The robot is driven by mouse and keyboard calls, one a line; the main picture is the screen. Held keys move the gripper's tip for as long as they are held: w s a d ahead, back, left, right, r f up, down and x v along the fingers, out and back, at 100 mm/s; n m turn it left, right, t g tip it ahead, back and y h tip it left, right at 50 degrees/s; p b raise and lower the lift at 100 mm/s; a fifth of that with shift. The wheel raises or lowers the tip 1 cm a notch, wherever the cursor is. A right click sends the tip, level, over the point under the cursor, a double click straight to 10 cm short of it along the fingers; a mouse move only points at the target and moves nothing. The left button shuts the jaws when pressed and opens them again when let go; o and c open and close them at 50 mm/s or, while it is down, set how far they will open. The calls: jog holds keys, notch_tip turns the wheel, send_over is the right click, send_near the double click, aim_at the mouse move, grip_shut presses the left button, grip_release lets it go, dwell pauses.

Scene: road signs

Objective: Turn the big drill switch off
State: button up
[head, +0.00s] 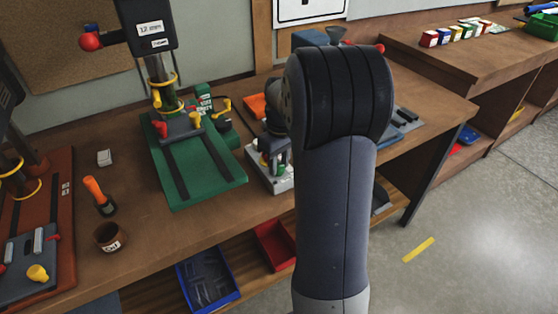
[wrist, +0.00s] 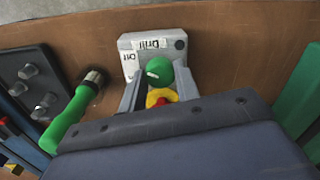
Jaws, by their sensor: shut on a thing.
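The drill switch is a light grey box (wrist: 128,43) with labels reading "Drill" and "Off" in the wrist view. It carries a round green knob (wrist: 158,71) with a white mark on it. My gripper (wrist: 158,82) is shut on the green knob, one grey finger on each side. A yellow piece with a red centre (wrist: 161,98) shows between the fingers, nearer the camera. In the head view the switch box (head: 284,185) sits on the bench right of the green drill base, partly hidden by my gripper and arm.
The drill press with the green base (head: 200,172) stands left of the switch. A green-handled tool (wrist: 72,118) lies left of the box in the wrist view.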

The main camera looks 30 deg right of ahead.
aim_at(281, 165)
jog(key=shift+m, duration=0.5)
jog(key=o, duration=0.7)
jog(key=r, duration=1.1)
jog(key=shift+d, duration=0.25)
jog(key=shift+f, duration=0.1)
